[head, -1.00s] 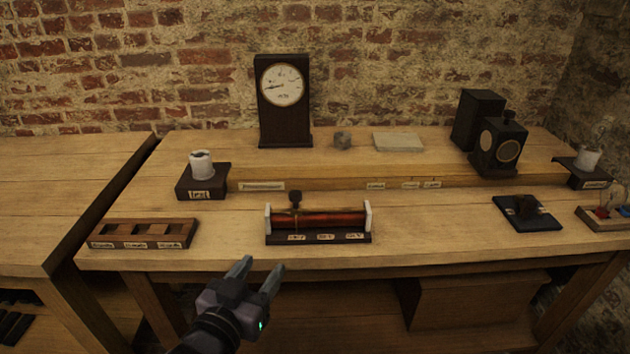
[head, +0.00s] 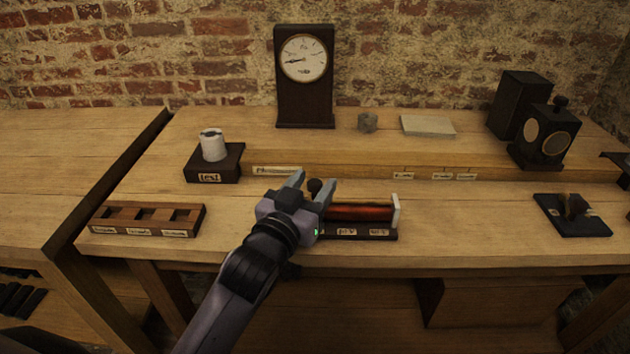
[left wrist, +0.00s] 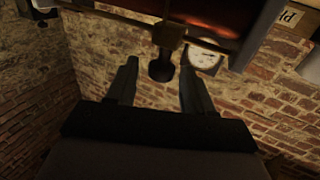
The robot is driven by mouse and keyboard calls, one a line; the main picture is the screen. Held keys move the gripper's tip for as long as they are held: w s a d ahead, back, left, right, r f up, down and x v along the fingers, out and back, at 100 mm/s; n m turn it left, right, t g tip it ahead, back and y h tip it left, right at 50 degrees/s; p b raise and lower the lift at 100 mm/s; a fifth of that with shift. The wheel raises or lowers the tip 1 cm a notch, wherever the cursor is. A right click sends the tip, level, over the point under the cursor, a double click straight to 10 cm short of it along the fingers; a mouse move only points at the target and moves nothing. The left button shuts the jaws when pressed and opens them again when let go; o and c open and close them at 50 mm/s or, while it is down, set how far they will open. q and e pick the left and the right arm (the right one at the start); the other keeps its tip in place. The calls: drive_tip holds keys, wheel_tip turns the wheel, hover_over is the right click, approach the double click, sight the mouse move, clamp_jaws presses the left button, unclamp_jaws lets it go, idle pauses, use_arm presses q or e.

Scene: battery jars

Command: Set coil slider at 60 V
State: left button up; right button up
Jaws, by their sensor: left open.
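The coil slider's coil (head: 362,212) is a copper-red cylinder on a dark base with white end plates, near the bench's front edge. My left arm hides its left part in the head view. The dark slider knob (head: 314,186) stands up at its left part. My left gripper (head: 312,180) is open, with its fingers on either side of the knob in the head view. In the left wrist view the knob (left wrist: 161,68) hangs between the two open fingertips, with no clear contact. Labels sit along the base's front, too small to read. My right gripper is not in view.
A dial meter (head: 304,58) in a tall dark case stands at the back. A white jar (head: 212,145) sits on a stand labelled "test". A wooden rack (head: 148,219) lies left, a dark switch (head: 573,210) right. Bench between coil and switch is clear.

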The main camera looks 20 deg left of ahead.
use_arm(q)
drive_tip(key=shift+w+d, duration=0.1)
drive_tip(key=shift+w, duration=0.6)
clamp_jaws()
